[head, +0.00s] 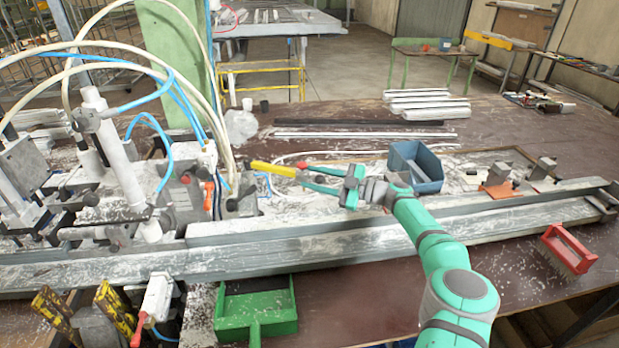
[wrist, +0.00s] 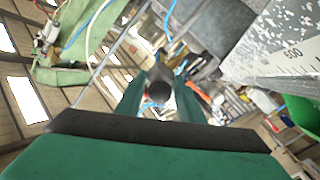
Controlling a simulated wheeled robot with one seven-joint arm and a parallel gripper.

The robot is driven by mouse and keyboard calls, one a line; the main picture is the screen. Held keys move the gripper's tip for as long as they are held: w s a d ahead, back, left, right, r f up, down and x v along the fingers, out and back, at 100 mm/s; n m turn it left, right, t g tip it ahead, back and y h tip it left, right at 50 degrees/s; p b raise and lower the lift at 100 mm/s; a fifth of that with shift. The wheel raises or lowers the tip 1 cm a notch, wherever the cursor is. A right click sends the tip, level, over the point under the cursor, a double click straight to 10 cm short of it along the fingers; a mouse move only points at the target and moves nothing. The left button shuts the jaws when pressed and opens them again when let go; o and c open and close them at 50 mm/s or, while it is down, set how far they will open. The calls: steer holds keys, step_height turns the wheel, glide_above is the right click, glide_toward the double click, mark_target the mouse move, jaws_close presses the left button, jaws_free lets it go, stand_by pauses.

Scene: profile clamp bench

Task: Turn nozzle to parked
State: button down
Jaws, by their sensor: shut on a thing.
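A yellow bar-like piece (head: 273,168) with a red bit near its right end points left over the bench, beside the clamp fixture. I take it to be the nozzle, but its outline is small. My gripper (head: 303,175) reaches in from the right, its two teal fingers at the right end of this piece, shut on it. In the wrist view my gripper (wrist: 158,102) has a finger on either side of a dark round end (wrist: 158,92). The fingers and that end hide the rest of the nozzle, and I cannot read its angle against any mark.
A long grey profile (head: 330,235) runs across the bench below my arm. The clamp fixture (head: 170,200) with hoses stands left. A blue bin (head: 416,172) is close right of my gripper. A green tray (head: 258,308) and a red-handled brush (head: 568,250) lie in front.

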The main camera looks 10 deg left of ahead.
steer(key=shift+s+a+r, duration=0.1)
steer(key=shift+a, duration=0.4)
steer(key=c, duration=1.5)
jaws_free()
steer(key=shift+o, duration=0.2)
steer(key=shift+d, duration=0.65)
steer(key=v, duration=1)
